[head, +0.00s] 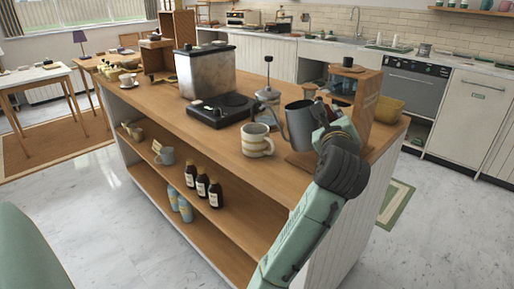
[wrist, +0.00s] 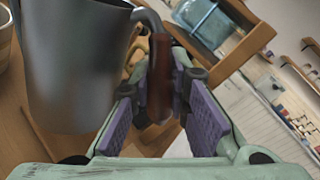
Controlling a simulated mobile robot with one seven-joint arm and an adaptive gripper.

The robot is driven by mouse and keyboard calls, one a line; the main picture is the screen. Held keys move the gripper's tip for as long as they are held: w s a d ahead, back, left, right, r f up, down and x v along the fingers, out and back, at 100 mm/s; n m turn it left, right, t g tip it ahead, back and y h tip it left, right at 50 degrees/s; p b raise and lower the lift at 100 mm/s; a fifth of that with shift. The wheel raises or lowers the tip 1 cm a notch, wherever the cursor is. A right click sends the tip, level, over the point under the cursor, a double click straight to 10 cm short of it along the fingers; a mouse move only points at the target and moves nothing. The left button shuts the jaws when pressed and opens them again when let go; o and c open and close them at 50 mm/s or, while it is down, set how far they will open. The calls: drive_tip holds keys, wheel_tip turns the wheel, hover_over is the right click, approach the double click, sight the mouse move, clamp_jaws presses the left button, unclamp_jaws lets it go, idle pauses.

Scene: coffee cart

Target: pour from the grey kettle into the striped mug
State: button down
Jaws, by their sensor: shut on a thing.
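The grey kettle (head: 299,124) is above the right part of the cart top, just right of the striped mug, tilted slightly if at all. My gripper (head: 325,120) is shut on its brown handle (wrist: 160,75), which stands between the purple finger pads in the wrist view. The kettle's grey body (wrist: 75,65) fills the left of that view. The striped mug (head: 256,140), cream with tan bands, stands upright on the cart top near its front edge. Its inside is hidden. I cannot tell whether the kettle's base touches the wood.
A silver press pot (head: 267,97) stands behind the mug and kettle. A black hot plate (head: 222,110) and a metal box (head: 206,71) are to the left. A wooden shelf unit (head: 365,105) stands close to my gripper at right. Bottles (head: 202,185) sit on the shelf below.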

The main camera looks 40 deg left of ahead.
drive_tip(key=shift+d+f+m+y+b, duration=0.15)
drive_tip(key=shift+f+m+b, duration=0.5)
drive_tip(key=shift+f+b, duration=0.7)
drive_tip(key=shift+f+m+y+b, duration=0.15)
drive_tip(key=shift+f+m+b, duration=0.5)
drive_tip(key=shift+f+b, duration=0.6)
drive_tip(key=shift+r, duration=0.25)
drive_tip(key=shift+r, duration=0.1)
drive_tip(key=shift+r+p, duration=1.75)
drive_tip(key=shift+r, duration=0.75)
drive_tip(key=shift+f, duration=0.1)
